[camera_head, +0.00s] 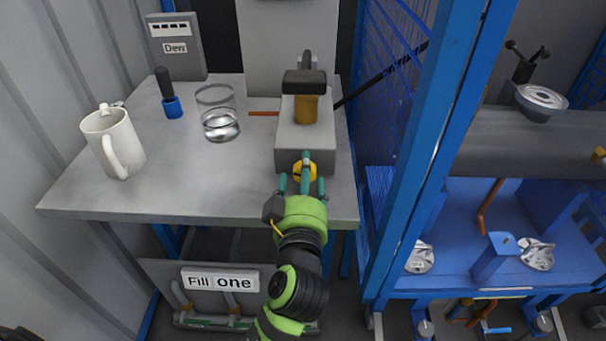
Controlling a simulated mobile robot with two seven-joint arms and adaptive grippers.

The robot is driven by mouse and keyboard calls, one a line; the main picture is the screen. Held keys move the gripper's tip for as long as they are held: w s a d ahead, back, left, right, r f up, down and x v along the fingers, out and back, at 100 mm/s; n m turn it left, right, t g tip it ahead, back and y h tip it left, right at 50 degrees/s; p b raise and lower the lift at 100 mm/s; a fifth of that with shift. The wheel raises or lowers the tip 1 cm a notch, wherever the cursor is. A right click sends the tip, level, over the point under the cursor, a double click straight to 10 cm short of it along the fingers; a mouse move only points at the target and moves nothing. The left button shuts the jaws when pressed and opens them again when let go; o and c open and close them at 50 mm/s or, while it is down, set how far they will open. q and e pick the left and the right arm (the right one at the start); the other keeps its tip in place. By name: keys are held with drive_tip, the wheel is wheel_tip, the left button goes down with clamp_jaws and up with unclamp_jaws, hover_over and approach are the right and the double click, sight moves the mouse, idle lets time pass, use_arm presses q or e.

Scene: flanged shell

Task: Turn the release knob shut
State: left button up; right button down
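The release knob is likely the round yellow knob (298,170) on the front face of a grey block-shaped unit (305,143) at the table's right front edge. Small gaps seem to show between the side fingers and the knob, so the gripper looks open. The fingers partly hide the knob, and its turn angle is unclear. My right gripper is not in view.
On the grey table (190,190) stand a white mug (118,140), a clear glass (219,115) and a blue-based black-handled tool (171,100). A black-topped amber part (306,108) sits on the unit. A blue frame post (437,150) rises close on the right. A "Fill one" panel (205,290) stands below.

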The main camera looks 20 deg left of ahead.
use_arm(q)
drive_tip(key=c, duration=1.1)
drive_tip(key=shift+r+m+p, duration=0.2)
drive_tip(key=shift+m+p, duration=0.05)
drive_tip(key=shift+m, duration=0.45)
drive_tip(key=shift+r+m+p, duration=0.15)
drive_tip(key=shift+m+p, duration=0.1)
drive_tip(key=shift+m, duration=0.45)
drive_tip(key=shift+w, duration=0.1)
drive_tip(key=o, duration=1)
drive_tip(key=shift+o, duration=0.5)
drive_tip(key=shift+a+f, duration=0.1)
drive_tip(key=shift+f, duration=0.1)
